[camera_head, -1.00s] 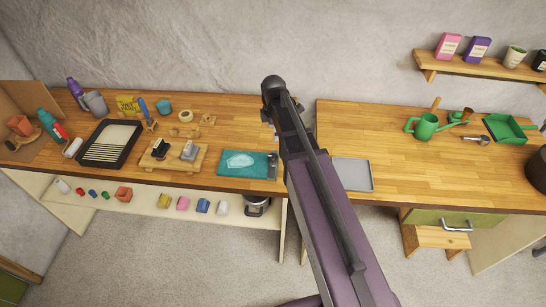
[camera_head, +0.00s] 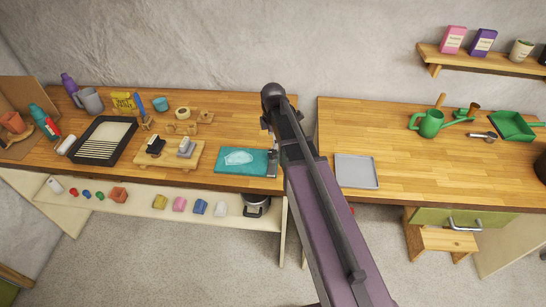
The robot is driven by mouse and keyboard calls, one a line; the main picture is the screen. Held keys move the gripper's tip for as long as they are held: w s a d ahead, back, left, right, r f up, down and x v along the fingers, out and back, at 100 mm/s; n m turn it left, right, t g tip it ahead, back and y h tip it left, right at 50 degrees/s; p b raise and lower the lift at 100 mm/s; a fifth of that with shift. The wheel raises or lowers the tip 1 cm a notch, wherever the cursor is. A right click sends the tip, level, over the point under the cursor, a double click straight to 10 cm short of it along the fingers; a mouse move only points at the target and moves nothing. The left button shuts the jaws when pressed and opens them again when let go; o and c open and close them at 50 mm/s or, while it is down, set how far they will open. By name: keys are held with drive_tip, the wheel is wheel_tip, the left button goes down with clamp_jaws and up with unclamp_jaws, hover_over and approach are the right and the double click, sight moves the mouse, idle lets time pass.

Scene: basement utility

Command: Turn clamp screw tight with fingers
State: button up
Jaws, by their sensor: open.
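A small grey metal piece (camera_head: 273,163) stands at the right edge of a teal mat (camera_head: 228,168) near the left bench's right end. It may be the clamp, but it is too small and too close to my arm to make out a screw. My purple arm crosses the middle of the view up to a dark joint above the bench. My gripper is not visible; the arm may hide it.
The left wooden bench (camera_head: 215,110) also holds a black paint tray (camera_head: 127,140), a wooden block with two tools (camera_head: 170,160) and several containers. The right bench (camera_head: 390,125) holds a grey tray (camera_head: 356,171) and a green watering can (camera_head: 430,124). A gap separates the benches.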

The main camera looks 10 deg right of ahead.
sight(273, 152)
drive_tip(key=shift+f+b, duration=3.4)
drive_tip(key=shift+f, duration=0.3)
drive_tip(key=c, duration=1.1)
